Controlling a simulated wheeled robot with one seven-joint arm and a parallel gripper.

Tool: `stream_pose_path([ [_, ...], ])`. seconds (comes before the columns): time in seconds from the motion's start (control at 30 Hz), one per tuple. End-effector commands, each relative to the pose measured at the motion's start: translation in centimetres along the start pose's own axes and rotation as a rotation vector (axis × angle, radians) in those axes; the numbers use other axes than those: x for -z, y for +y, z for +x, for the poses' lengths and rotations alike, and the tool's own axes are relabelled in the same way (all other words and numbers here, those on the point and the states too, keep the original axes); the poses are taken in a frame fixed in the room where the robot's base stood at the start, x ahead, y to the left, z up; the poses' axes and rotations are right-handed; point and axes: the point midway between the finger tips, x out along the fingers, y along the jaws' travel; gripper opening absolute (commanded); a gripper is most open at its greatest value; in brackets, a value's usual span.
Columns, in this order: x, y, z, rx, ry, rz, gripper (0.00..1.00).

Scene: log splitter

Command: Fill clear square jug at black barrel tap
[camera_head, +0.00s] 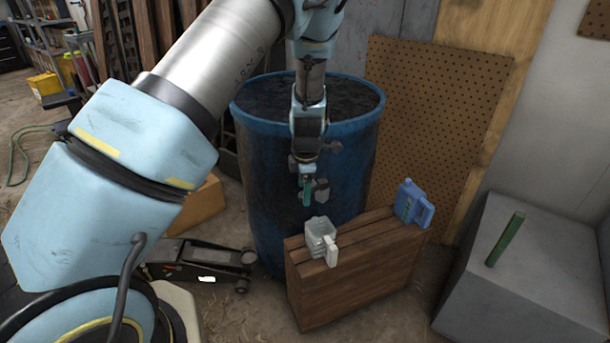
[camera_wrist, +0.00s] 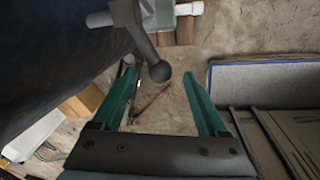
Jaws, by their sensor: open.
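The clear square jug (camera_head: 320,240) stands upright on the near left end of a wooden crate, its white handle toward the right. Part of it shows at the top of the wrist view (camera_wrist: 158,14). The dark barrel tap (camera_head: 322,190) sticks out from the blue barrel (camera_head: 268,175), above the jug. In the wrist view the tap's round-ended handle (camera_wrist: 140,42) reaches toward the space between my fingertips. My gripper (camera_head: 306,192) points down beside the tap, its green fingers open (camera_wrist: 160,71) and holding nothing. Whether a finger touches the tap is unclear.
A blue jug (camera_head: 412,203) stands at the far right end of the wooden crate (camera_head: 350,265). A grey block (camera_head: 545,270) with a green bar on it is at right. A floor jack (camera_head: 200,262) lies left of the crate. A pegboard (camera_head: 440,120) leans behind.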

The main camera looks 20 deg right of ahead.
Motion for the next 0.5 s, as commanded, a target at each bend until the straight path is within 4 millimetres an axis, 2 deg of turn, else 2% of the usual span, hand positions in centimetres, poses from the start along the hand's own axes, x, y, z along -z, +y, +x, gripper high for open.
stream_pose_path([
  [0.2, 0.0, 0.0, 1.7, 0.0, 0.0, 0.001, 0.76],
  [0.5, 0.0, 0.0, 2.0, 0.0, 0.0, 0.001, 0.76],
])
